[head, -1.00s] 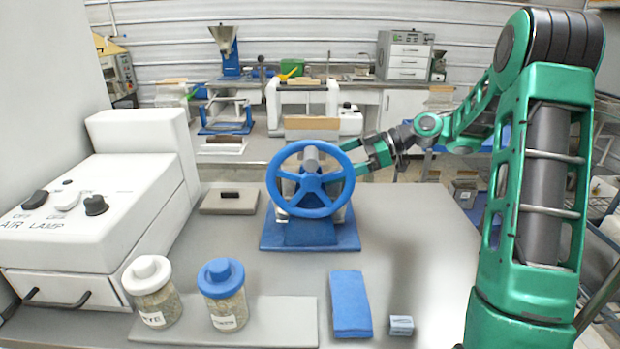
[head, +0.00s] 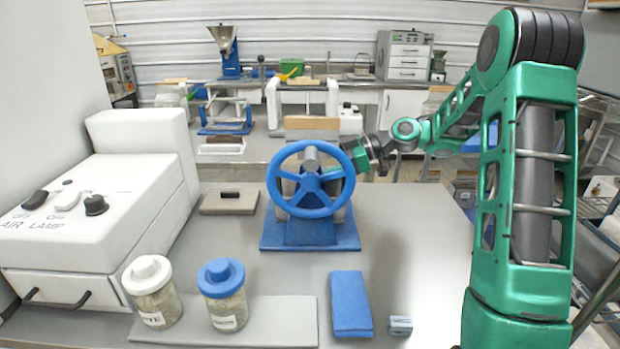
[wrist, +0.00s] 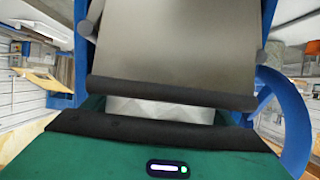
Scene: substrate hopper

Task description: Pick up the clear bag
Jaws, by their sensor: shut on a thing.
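My gripper (wrist: 163,108) shows in the wrist view with its two dark pads close together. A pale, faceted, see-through strip, which looks like the clear bag (wrist: 150,106), lies between the pads; most of it is hidden. In the head view my gripper (head: 352,162) is at the right rim of the blue handwheel (head: 310,148), its fingertips partly hidden behind the wheel. The bag cannot be made out in the head view.
The wheel stands on a blue base (head: 350,236) on the grey table. A white control box (head: 100,205) is at left. Two jars, white-lidded (head: 152,292) and blue-lidded (head: 222,293), and a blue block (head: 351,303) are in front.

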